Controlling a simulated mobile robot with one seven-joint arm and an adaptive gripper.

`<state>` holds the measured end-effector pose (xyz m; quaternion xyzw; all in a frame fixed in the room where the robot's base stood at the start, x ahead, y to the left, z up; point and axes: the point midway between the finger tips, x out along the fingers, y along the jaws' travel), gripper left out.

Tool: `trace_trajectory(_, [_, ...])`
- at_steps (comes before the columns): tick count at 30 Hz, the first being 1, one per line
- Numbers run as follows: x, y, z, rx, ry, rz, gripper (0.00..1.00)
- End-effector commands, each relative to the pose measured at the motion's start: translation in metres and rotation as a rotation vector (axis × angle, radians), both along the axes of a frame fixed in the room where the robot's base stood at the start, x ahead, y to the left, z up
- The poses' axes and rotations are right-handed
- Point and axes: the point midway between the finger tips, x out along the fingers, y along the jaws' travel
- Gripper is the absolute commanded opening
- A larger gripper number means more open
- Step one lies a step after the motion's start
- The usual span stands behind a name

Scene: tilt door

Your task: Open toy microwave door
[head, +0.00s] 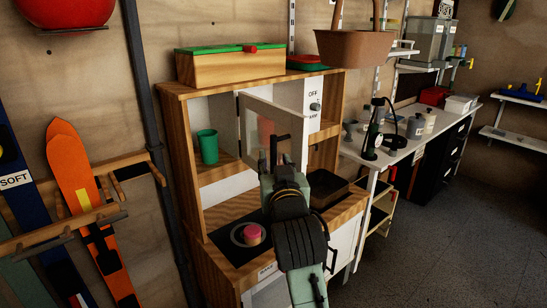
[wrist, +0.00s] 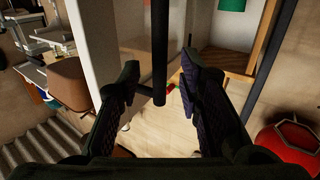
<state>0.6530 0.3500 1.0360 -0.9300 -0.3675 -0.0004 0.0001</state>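The toy microwave door (head: 286,121) is a pale panel in a wooden play kitchen. It appears to stand at an angle to the cabinet front; how far is hard to tell. In the wrist view the door (wrist: 92,35) fills the left of centre. Its black bar handle (wrist: 160,45) runs vertically between my two fingers. My gripper (wrist: 160,85) is open, one finger on each side of the handle, with visible gaps. In the head view my gripper (head: 273,158) is in front of the door and hides part of it.
A green cup (head: 207,147) stands in the compartment left of the door. An OFF knob panel (head: 314,106) is to the right. Floor (head: 440,230) is free at right.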

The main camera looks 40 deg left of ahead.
Motion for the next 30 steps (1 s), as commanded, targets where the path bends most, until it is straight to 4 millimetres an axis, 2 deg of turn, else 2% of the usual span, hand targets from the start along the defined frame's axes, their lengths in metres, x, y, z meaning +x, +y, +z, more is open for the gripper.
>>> trace_trajectory(4, [-0.018,-0.016,0.000,0.001,-0.001,0.000,0.33])
trace_trajectory(10, [-0.028,-0.025,0.000,-0.001,0.001,0.001,0.33])
trace_trajectory(26, [-0.028,-0.026,0.000,0.000,0.000,0.001,0.33])
trace_trajectory(28, [-0.032,-0.021,0.006,0.015,-0.022,0.015,0.33])
trace_trajectory(30, [-0.045,-0.010,0.022,0.056,-0.082,0.053,0.33])
